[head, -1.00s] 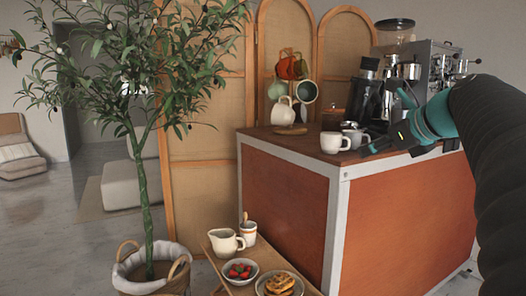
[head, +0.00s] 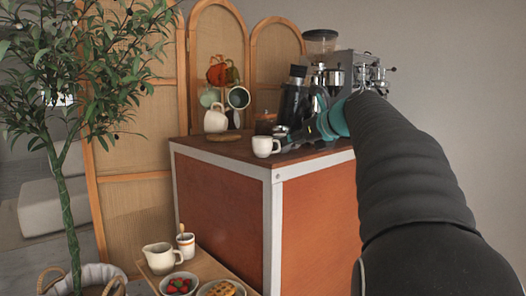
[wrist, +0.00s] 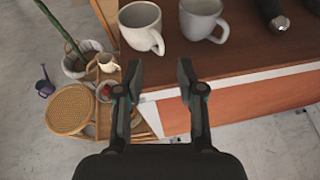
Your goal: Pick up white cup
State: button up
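The white cup (head: 263,147) stands upright near the front corner of the cart's dark wooden top (head: 232,150). In the head view my gripper (head: 292,141) is just right of the white cup, partly hidden behind my arm.
A mug rack with a hanging cream mug (head: 215,119), a black grinder (head: 295,100) and an espresso machine (head: 350,75) stand behind. A low wooden table (head: 205,268) holds a pitcher (head: 161,257), strawberries (head: 179,285) and waffles (head: 222,289). A potted tree (head: 68,190) is at left.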

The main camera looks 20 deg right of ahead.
aim_at(267, 147)
jog(key=x, duration=0.5)
jog(key=shift+d+f+b, duration=0.1)
jog(key=shift+f+b, duration=0.05)
jog(key=shift+b, duration=0.2)
jog(key=shift+c, duration=0.2)
grip_shut()
